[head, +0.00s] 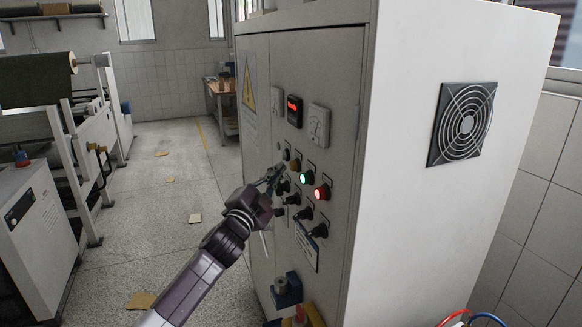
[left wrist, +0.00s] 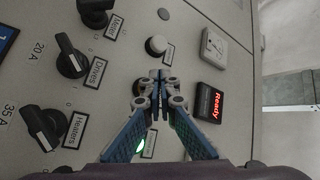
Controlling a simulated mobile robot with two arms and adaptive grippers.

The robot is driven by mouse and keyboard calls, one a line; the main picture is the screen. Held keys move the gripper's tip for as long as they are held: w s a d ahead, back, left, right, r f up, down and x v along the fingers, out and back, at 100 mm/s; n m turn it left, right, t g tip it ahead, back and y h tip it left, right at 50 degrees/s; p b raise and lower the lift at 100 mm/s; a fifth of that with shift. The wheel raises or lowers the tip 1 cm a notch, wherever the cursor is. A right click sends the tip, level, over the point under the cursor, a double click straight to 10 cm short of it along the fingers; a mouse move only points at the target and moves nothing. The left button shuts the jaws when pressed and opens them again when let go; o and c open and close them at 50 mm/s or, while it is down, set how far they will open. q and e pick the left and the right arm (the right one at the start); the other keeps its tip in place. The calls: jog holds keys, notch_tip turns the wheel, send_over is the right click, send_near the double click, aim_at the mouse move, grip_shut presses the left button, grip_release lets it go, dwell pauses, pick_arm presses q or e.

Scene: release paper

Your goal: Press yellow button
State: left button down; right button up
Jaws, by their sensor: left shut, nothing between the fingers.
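The yellow button (head: 295,165) is on the front panel of the grey control cabinet (head: 310,70), between a pale button (head: 286,154) and a lit green button (head: 306,178). My left gripper (head: 277,172) is shut and empty, its tips close to the panel just left of the yellow button. I cannot tell whether they touch anything. In the left wrist view the shut fingers (left wrist: 155,76) point at the panel between the white button (left wrist: 156,45) and the green glow (left wrist: 142,147). The yellow button is not visible there, likely hidden behind the fingers. My right gripper is not in view.
A lit red button (head: 322,193) and several black knobs (left wrist: 71,56) crowd the panel. A display reading "Ready" (left wrist: 208,102) and a meter (head: 318,126) sit above. A blue part (head: 286,290) sticks out low.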

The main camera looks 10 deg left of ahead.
pick_arm(q)
jog(key=s+a, duration=0.1)
jog(key=a, duration=0.1)
jog(key=s+a+p, duration=0.1)
jog(key=a, duration=0.1)
jog(key=shift+s, duration=0.4)
jog(key=shift+f, duration=0.1)
